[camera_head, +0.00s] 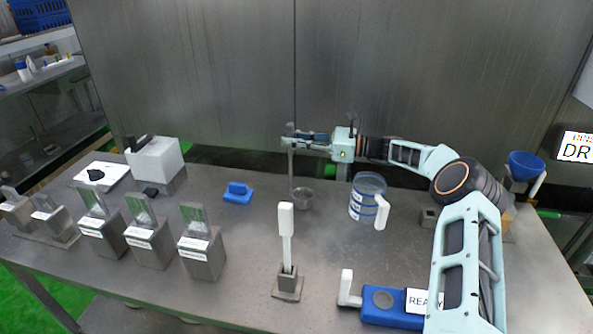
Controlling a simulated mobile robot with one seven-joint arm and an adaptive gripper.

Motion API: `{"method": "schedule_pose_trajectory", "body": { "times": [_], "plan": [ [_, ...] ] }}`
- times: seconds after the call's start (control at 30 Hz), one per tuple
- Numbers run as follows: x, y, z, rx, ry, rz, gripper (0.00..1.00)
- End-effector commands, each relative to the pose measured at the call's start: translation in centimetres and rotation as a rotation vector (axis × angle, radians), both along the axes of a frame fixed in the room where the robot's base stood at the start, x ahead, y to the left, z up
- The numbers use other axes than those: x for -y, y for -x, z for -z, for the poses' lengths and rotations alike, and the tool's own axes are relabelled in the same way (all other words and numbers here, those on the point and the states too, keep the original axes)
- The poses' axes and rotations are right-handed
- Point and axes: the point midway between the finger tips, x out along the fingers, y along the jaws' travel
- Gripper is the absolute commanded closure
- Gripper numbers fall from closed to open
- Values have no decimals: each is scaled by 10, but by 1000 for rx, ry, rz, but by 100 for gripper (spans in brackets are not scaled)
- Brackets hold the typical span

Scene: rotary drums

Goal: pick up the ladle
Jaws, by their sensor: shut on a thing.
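The ladle (291,172) is a thin metal rod hanging upright, with a small grey metal cup (302,198) at its lower end. My gripper (290,139) reaches in from the right and is shut on the upper part of the ladle's handle. The cup is over the middle of the steel table (245,265); I cannot tell whether it touches the surface.
A clear jug (367,197) with blue markings stands right of the ladle. A white-handled tool (286,220) stands upright in a holder in front. A blue brush-like object (238,192) lies to the left. A blue device (393,306) sits at the front.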

Motion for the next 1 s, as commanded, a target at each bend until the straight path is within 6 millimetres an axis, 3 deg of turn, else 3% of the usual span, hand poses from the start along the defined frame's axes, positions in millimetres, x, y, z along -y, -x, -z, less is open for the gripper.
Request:
{"method": "schedule_pose_trajectory", "body": {
  "times": [0.17,0.6,1.0],
  "plan": [
    [0,0,-12,4,0,0,100],
    [0,0,-91,3,0,-1,100],
    [0,0,-101,-1,-1,-1,100]
  ]
}}
